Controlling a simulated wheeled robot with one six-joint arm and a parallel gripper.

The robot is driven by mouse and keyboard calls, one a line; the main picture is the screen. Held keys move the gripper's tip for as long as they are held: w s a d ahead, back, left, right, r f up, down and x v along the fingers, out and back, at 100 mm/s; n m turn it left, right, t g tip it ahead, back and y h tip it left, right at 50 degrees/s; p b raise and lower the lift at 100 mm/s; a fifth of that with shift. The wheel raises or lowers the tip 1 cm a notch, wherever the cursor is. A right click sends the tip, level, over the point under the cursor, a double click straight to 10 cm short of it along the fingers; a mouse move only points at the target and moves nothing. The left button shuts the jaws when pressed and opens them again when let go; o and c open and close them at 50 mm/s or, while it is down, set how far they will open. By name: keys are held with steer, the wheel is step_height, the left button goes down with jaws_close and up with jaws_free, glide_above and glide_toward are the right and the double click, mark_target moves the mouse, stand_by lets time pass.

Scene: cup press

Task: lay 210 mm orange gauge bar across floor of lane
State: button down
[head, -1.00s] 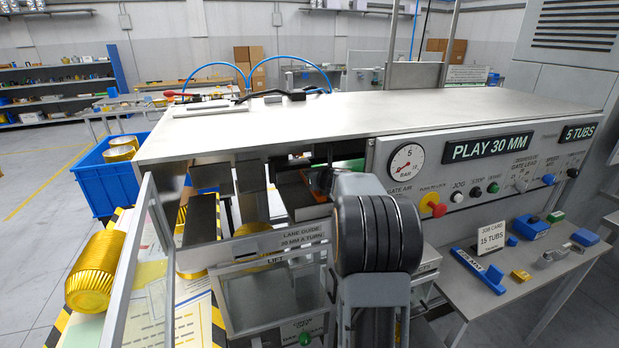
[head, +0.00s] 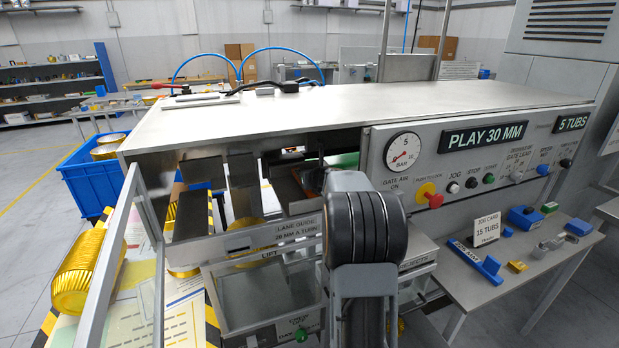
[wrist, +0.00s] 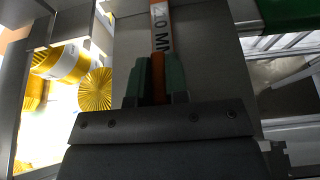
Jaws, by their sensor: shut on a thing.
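The orange gauge bar (wrist: 160,40) shows in the wrist view with a white label ending in "0 MM". My gripper (wrist: 157,85) is shut on it, with green fingers on both sides, and the bar points away from the gripper over a grey metal surface (wrist: 205,60). I cannot tell whether the bar touches that surface. In the head view my arm reaches into the opening under the press top and hides the gripper. The lane guide (head: 262,237) runs along the front below that opening.
The steel top (head: 330,115) closes the space overhead. Gold tubs (wrist: 75,75) lie left of the bar, and a stack of gold tubs (head: 78,270) is outside at the left. A control panel (head: 480,160) is at the right, and a blue crate (head: 88,185) is at the back left.

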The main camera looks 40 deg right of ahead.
steer(key=shift+f+b, duration=0.4)
steer(key=shift+f, duration=0.05)
steer(key=shift+f, duration=0.15)
steer(key=c, duration=1.1)
jaws_free()
